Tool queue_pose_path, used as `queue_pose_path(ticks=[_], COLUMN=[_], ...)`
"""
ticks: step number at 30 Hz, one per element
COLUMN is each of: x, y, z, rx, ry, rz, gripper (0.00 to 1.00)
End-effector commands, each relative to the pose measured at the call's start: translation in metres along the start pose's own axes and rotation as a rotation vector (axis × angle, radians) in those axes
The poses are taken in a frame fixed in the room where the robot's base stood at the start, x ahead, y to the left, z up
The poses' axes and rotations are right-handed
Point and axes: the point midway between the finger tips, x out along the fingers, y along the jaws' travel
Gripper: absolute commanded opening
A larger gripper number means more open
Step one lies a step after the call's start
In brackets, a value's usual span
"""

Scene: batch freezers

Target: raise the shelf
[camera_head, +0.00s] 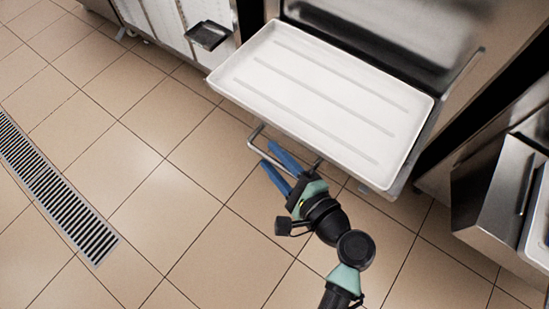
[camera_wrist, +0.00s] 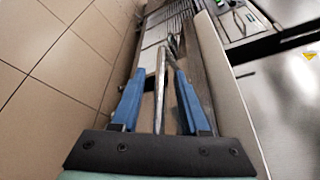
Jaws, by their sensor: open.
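The shelf is a flat metal support, mostly hidden under a white rectangular tray (camera_head: 322,98) with raised ribs. A thin metal bar handle (camera_head: 252,138) sticks out below the tray's front edge. My gripper (camera_head: 267,156), with blue fingers, is open beside the handle, under the tray's front edge. In the wrist view a metal bar (camera_wrist: 160,88) runs between the two open fingers (camera_wrist: 159,76), with gaps visible on each side. The tray's pale side (camera_wrist: 218,65) stands just right of the fingers there.
A metal machine front (camera_head: 385,30) stands behind the tray. Another metal unit (camera_head: 495,190) is at the right. A white cabinet with a small black tray (camera_head: 208,35) is at the upper left. Tiled floor with a drain grate (camera_head: 55,190) lies open to the left.

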Motion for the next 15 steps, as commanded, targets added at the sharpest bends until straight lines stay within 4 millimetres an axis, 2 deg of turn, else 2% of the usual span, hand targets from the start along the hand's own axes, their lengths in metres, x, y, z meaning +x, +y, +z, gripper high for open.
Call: queue_pose_path(ticks=[5, 12, 15], x=[0.0, -0.0002, -0.0003], y=[-0.0002, -0.0002, -0.0002], z=[0.0002, 0.0002, 0.0002], rx=[0.0, 0.0, 0.0], ry=[0.0, -0.001, -0.001], rz=[0.0, 0.0, 0.0], gripper=[0.45, 0.02, 0.0])
